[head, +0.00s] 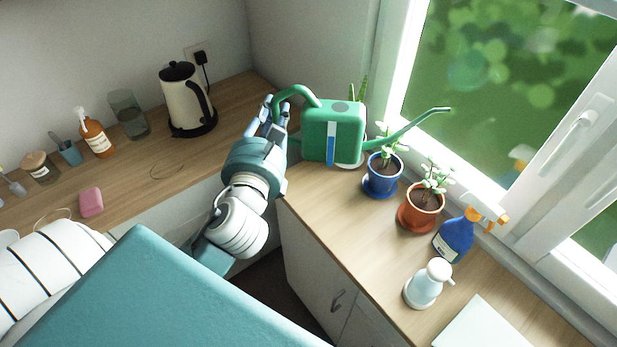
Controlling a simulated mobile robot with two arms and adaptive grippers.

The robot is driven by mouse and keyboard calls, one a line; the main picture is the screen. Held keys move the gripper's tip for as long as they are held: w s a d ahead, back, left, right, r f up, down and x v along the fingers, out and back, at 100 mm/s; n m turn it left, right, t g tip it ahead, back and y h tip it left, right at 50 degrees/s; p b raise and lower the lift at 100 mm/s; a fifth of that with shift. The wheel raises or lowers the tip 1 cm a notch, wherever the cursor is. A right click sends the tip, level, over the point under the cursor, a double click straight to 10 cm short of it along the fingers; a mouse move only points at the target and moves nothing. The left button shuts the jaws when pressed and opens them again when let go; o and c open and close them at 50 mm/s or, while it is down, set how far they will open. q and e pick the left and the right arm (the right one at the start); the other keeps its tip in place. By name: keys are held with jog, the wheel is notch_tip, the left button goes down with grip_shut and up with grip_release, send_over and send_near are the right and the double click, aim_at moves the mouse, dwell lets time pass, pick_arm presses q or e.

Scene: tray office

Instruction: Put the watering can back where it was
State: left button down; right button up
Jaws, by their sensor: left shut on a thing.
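The green watering can (318,137) is in the head view, at the corner end of the wooden counter under the window. Its long spout points right, above the plant in the blue pot (382,176). My left gripper (273,112) is shut on the can's handle at its left side. The can looks upright; I cannot tell whether its base touches the counter. A pale round rim and green leaves of another plant (360,90) show partly behind the can. My right gripper is not in view.
A terracotta pot (418,214), blue spray bottle (455,238) and white pump bottle (426,285) stand along the window counter. A cream kettle (187,103), glass (128,115) and amber bottle (95,134) stand on the left counter. Bare wood lies in front of the pots.

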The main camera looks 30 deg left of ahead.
pick_arm(q)
notch_tip(320, 180, down, 18)
jog(key=b, duration=0.4)
jog(key=shift+s+d+f+b, duration=0.15)
jog(key=shift+d+f+b, duration=0.1)
jog(key=shift+b, duration=0.1)
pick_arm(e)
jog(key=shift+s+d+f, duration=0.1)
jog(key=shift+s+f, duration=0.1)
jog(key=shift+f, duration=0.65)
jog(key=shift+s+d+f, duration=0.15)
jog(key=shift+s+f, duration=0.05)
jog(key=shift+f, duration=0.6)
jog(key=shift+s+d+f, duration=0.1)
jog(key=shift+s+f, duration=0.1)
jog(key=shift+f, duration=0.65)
pick_arm(q)
jog(key=shift+f, duration=0.15)
jog(key=c, duration=1.6)
grip_release()
jog(key=shift+s+f, duration=0.1)
jog(key=shift+f, duration=0.05)
jog(key=shift+o, duration=0.2)
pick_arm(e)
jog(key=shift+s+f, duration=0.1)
